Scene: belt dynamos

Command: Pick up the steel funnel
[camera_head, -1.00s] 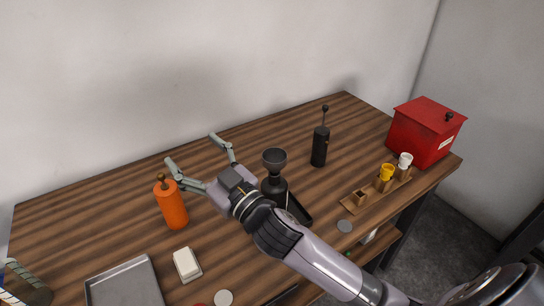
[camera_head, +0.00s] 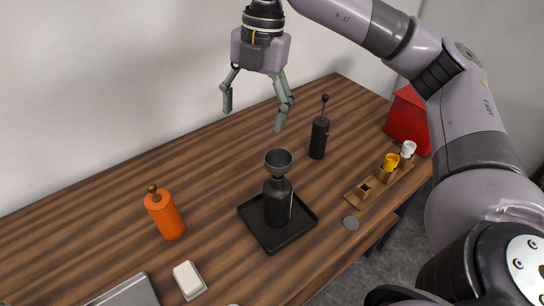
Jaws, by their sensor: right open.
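The steel funnel (camera_head: 278,161) is a dark grey cone seated upright on top of a black bottle-like body (camera_head: 278,204). That body stands on a black square tray (camera_head: 258,230) near the middle of the table. My right gripper (camera_head: 252,120) hangs above and behind the funnel, slightly to its left in the picture, with its fingers pointing down. Its two fingers are spread apart with nothing between them. It is clear of the funnel. My left gripper is not in view.
A black grinder (camera_head: 319,138) stands right of the funnel. An orange bottle (camera_head: 164,214) stands left. A wooden rack (camera_head: 363,188) holds yellow and white cups. A red box (camera_head: 408,121) is partly behind my arm. A white block (camera_head: 189,280) and metal tray (camera_head: 128,293) lie in front.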

